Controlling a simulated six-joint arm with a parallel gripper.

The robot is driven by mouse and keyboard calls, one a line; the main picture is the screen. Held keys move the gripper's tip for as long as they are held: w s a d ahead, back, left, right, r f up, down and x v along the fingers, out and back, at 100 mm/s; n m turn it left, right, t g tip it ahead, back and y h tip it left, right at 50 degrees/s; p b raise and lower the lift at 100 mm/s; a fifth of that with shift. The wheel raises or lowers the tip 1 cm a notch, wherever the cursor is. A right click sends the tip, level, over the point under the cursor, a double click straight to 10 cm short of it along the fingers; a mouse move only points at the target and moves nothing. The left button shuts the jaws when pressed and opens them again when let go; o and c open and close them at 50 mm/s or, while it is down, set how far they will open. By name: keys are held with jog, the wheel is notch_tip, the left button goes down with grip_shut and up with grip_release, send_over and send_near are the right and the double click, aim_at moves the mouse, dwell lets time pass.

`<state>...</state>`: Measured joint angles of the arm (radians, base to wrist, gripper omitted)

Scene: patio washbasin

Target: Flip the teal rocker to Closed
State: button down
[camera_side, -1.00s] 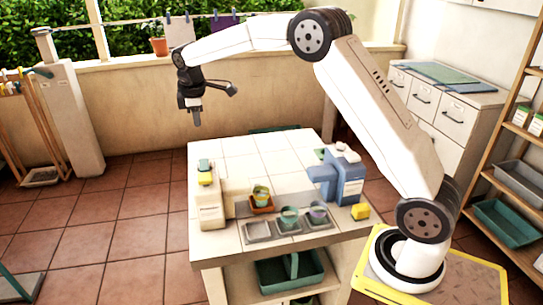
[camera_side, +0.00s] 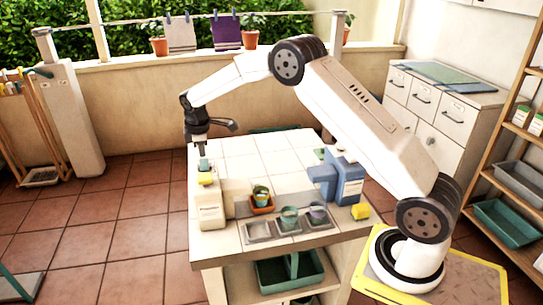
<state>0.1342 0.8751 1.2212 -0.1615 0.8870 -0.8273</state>
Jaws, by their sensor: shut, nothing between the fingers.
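The teal rocker (camera_side: 204,165) sits on top of a cream box (camera_side: 209,212) at the left edge of the tiled worktop. A yellow part (camera_side: 206,179) shows just in front of the teal part on the same box. My gripper (camera_side: 202,153) points down with its fingers shut and empty, at the rocker's far upper end. Whether the fingertips touch the rocker cannot be told from this view. The rocker's tilt and any position marking are too small to read.
The worktop's back is clear.

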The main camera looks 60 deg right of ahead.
aim_at(204, 162)
jog(key=shift+w+d+f, duration=0.1)
jog(key=shift+f, duration=0.5)
jog(key=shift+w+d+f, duration=0.1)
jog(key=shift+f, duration=0.45)
jog(key=shift+f, duration=0.1)
jog(key=shift+d+f+g, duration=0.1)
jog(key=shift+f+g, duration=0.15)
jog(key=shift+g, duration=0.05)
jog(key=shift+s+a+r, duration=0.1)
jog(key=shift+s+a, duration=0.4)
jog(key=shift+a, duration=0.05)
jog(key=shift+r, duration=0.2)
